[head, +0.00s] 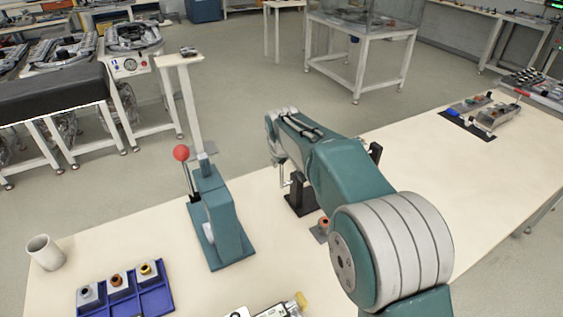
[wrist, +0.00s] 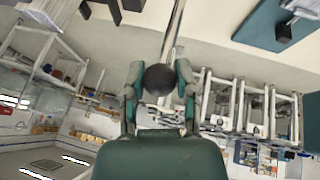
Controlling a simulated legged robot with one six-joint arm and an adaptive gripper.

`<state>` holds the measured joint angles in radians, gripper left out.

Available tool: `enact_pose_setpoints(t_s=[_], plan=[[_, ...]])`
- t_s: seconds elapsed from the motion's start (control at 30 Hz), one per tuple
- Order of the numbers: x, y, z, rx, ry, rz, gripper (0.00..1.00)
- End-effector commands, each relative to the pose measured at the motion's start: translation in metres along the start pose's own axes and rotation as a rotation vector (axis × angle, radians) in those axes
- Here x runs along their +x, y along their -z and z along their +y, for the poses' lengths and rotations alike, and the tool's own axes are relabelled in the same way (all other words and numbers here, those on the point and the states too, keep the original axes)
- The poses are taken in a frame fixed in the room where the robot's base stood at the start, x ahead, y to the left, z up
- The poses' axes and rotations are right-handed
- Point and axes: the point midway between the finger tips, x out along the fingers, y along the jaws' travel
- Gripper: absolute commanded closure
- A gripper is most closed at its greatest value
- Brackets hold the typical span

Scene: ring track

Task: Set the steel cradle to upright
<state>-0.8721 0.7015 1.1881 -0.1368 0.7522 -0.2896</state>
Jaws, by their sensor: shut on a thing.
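In the wrist view my gripper (wrist: 160,82) is shut on a black ball knob (wrist: 160,77). A thin steel rod (wrist: 175,35) runs from the knob toward the top of the picture. In the head view a black stand (head: 301,195) stands on the bench beside my arm, and a thin upright rod (head: 282,173) shows next to it. A second black post (head: 376,152) shows on the arm's other side. My arm covers the space between them, so I cannot make out the steel cradle's body or its tilt. My fingertips are not clear in the head view.
A teal press (head: 220,222) with a red-knobbed lever (head: 181,153) stands left of the arm. A blue tray (head: 155,302) with ringed blocks and a white cup (head: 45,252) are at the front left. A small plate with an orange part (head: 323,226) lies near the arm. The right bench is mostly clear.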

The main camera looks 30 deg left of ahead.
Motion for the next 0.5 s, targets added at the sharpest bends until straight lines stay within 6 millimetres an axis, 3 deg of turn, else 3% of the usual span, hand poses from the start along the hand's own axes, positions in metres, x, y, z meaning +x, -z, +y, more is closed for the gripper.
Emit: enact_pose_setpoints(t_s=[0.5], plan=[[0.015, 0.024, 0.001, 0.0, -0.001, 0.005, 1.0]])
